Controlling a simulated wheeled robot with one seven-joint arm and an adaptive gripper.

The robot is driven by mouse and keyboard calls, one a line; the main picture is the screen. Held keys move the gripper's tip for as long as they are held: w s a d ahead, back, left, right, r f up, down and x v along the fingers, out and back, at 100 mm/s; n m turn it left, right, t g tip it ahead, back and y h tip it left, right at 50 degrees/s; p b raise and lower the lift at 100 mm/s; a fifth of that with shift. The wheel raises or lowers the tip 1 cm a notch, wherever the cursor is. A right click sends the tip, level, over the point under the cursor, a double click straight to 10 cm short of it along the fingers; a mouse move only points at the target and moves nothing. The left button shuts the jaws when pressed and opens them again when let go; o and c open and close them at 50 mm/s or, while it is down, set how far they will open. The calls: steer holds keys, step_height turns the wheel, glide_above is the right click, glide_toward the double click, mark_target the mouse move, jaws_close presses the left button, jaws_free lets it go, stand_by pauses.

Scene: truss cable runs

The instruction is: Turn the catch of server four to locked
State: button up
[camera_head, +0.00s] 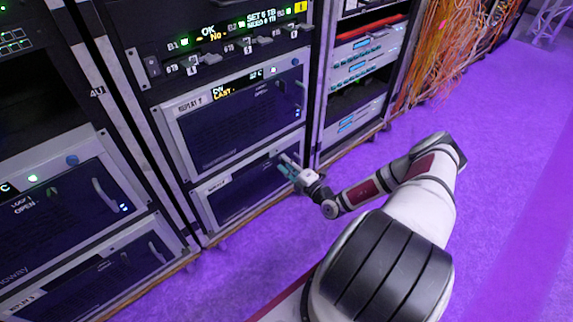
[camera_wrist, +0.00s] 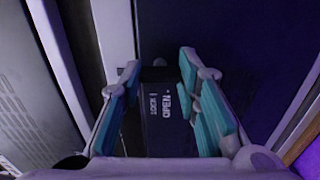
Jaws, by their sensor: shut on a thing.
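The server front (camera_head: 235,197) at the bottom of the middle rack is a dark panel in a pale frame; its label is too small to read. My gripper (camera_head: 286,168) is at the right side of this front. In the wrist view my gripper (camera_wrist: 159,72) has its teal-padded fingers on either side of a small dark piece, which seems to be the catch (camera_wrist: 160,74). The fingers close on it. A dark plate with the words LOCK and OPEN (camera_wrist: 160,105) shows just below it, between the fingers. The catch's exact angle is hard to make out.
Another server front (camera_head: 240,115) with a handle sits directly above, below a panel of switches (camera_head: 220,50). More servers (camera_head: 60,205) stand in the left rack. Orange cables (camera_head: 440,50) hang at the right. The purple floor (camera_head: 510,150) is clear at right.

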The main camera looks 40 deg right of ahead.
steer(key=o, duration=1.2)
steer(key=shift+c, duration=0.2)
steer(key=s, duration=1.2)
steer(key=shift+d, duration=0.15)
